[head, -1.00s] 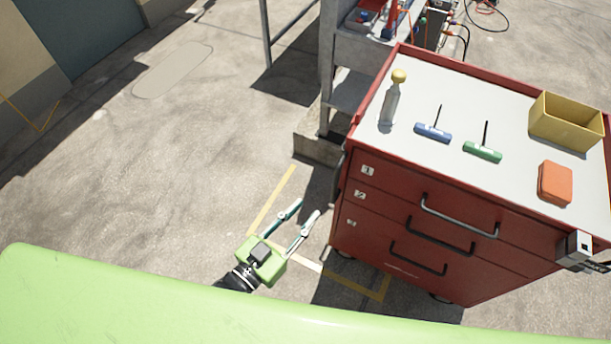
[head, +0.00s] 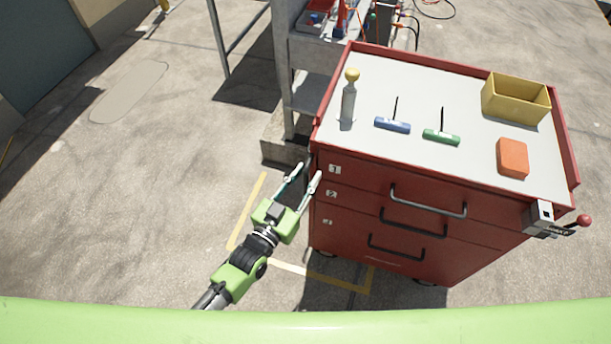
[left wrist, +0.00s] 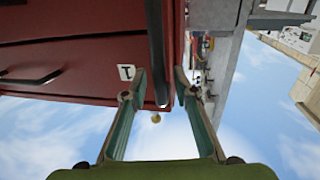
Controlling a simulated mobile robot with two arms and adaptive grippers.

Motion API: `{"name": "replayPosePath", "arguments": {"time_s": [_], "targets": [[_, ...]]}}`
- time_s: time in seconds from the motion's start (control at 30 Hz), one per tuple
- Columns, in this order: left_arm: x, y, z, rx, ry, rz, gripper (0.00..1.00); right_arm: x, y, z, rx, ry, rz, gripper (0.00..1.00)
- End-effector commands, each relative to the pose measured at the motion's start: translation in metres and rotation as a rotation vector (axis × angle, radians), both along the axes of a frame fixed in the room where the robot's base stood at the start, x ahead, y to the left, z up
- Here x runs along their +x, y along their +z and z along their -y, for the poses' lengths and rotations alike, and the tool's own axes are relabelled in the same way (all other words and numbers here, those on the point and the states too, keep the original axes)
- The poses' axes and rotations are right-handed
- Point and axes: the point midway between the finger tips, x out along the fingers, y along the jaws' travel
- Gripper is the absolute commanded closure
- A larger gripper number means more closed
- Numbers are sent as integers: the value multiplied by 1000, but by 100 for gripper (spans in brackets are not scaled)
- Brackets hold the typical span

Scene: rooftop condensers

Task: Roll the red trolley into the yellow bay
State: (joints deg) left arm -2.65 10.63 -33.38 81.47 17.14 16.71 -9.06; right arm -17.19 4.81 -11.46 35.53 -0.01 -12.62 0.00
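The red trolley (head: 400,215) stands at centre right in the head view, with three numbered drawers and a pale top. Yellow floor lines (head: 305,272) mark a bay at its lower left; the trolley hides part of it. My left gripper (head: 306,177) is at the trolley's left side, by a dark upright handle. In the left wrist view, this handle (left wrist: 156,45) runs between the two spread fingers of the gripper (left wrist: 160,80), with gaps visible beside it. My right gripper is out of view.
A grey bench (head: 300,65) stands behind. Floor at left is clear.

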Motion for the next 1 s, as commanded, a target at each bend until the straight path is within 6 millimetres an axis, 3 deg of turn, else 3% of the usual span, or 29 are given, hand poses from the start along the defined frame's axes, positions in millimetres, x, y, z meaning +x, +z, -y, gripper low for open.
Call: {"name": "replayPosePath", "arguments": {"time_s": [0.23, 0.33, 0.37, 0.77, 1.0], "targets": [[1, 0, 1, 0, 0, 0, 73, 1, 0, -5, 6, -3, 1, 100], [1, 0, 0, 0, 0, 0, 97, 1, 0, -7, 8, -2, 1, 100], [1, 0, 0, 0, 0, 0, 100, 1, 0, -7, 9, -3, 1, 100], [2, 0, -6, 1, 1, 0, 100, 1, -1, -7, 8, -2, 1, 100], [12, 0, -34, 6, 6, 4, 100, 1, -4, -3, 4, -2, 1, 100]]}}
